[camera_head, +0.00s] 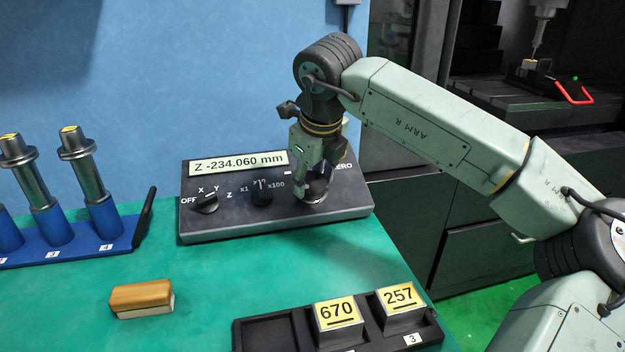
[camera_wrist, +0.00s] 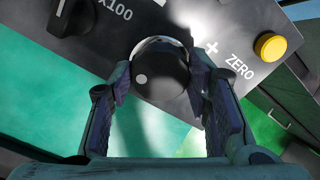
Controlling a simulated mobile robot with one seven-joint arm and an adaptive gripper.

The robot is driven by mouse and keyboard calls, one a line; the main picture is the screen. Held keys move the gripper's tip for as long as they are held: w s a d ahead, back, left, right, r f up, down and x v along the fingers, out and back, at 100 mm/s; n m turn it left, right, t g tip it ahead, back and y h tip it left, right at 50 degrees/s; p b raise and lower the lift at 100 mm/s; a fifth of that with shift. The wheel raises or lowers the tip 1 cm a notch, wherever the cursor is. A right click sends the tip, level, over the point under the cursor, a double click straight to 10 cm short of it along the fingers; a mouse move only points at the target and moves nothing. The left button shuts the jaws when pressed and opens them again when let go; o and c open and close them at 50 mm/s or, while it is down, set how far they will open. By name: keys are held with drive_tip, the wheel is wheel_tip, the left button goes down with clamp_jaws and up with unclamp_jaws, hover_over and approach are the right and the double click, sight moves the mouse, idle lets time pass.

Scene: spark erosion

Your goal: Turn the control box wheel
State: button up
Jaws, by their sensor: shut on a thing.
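The control box (camera_head: 280,226) is a dark grey case on the green table, with a display reading Z -234.060 mm. Its wheel (camera_wrist: 160,75) is a round black disc with a pale spot, at the box's right part. My gripper (camera_wrist: 163,88) is shut on the wheel, one finger on each side of it. In the head view my gripper (camera_head: 318,172) comes down from above, and the wheel (camera_head: 314,190) is partly hidden behind its fingers. An axis knob (camera_head: 206,202) and a step knob (camera_head: 262,192) sit left of the wheel. The yellow ZERO button (camera_wrist: 270,46) shows beside it.
A blue rack (camera_head: 100,247) with several metal tool holders stands at the left. A wood-topped brush or block (camera_head: 141,298) lies in front. A black tray (camera_head: 262,332) holds blocks marked 670 (camera_head: 337,313) and 257 (camera_head: 398,297). The green table (camera_head: 215,290) is clear between them.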

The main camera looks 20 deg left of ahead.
drive_tip(key=n, duration=0.3)
drive_tip(key=shift+n, duration=0.3)
drive_tip(key=n, duration=0.3)
drive_tip(key=shift+n, duration=0.3)
drive_tip(key=n, duration=0.3)
drive_tip(key=shift+s+n, duration=0.1)
drive_tip(key=shift+n, duration=0.2)
drive_tip(key=shift+n+p, duration=0.4)
drive_tip(key=shift+n, duration=1.4)
drive_tip(key=o, duration=1.2)
drive_tip(key=shift+f, duration=0.1)
drive_tip(key=shift+c, duration=0.2)
